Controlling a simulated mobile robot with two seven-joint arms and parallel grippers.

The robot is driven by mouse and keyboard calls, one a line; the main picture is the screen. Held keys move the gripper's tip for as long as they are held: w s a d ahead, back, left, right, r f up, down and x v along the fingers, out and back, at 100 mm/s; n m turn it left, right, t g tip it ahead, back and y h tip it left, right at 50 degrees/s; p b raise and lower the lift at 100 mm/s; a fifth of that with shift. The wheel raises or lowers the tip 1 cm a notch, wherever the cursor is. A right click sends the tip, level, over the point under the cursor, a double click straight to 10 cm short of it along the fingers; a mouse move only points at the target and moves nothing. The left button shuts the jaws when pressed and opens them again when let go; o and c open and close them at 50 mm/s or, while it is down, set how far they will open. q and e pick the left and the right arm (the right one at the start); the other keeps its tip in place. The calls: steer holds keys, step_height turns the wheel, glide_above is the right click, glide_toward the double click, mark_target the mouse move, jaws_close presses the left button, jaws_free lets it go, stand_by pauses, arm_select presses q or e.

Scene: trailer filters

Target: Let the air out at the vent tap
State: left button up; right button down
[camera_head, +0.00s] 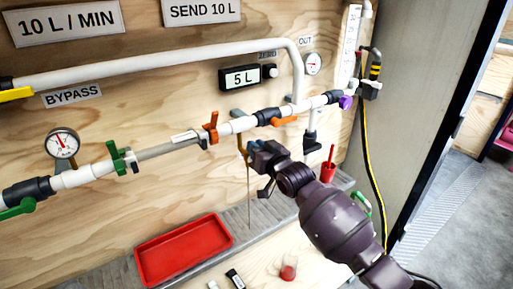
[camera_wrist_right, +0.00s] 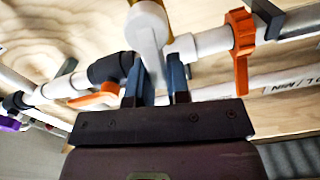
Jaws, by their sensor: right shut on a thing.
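My right gripper (camera_head: 260,168) is just below the pipe run, between the orange clamp (camera_head: 211,128) and the orange lever (camera_head: 284,121). In the right wrist view its two blue-grey fingers (camera_wrist_right: 162,85) are shut on a pale, round-ended handle (camera_wrist_right: 148,30), which looks like a tap on the pipe. I cannot tell for sure whether it is the vent tap. In the head view my gripper mostly hides this handle. A brass-coloured bent piece (camera_head: 241,140) and a thin rod hang beside the gripper. My left gripper is not in view.
The digital display (camera_head: 242,77) reads 5 L. The green clamp (camera_head: 120,158), left gauge (camera_head: 62,144) and purple knob (camera_head: 345,102) sit along the pipes.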

steer(key=shift+d+m, duration=0.1)
steer(key=shift+m, duration=0.2)
steer(key=shift+w+d+m, duration=0.15)
steer(key=shift+m, duration=0.25)
steer(key=d+f+m, duration=0.1)
steer(key=m, duration=0.4)
steer(key=w+f+m, duration=0.1)
steer(key=f+m, duration=0.1)
steer(key=m, duration=0.2)
steer(key=d+f+m+b, duration=0.1)
steer(key=m, duration=0.4)
steer(key=shift+w+d+f+m, duration=0.3)
steer(key=shift+w+d, duration=0.05)
steer(key=shift+w, duration=0.05)
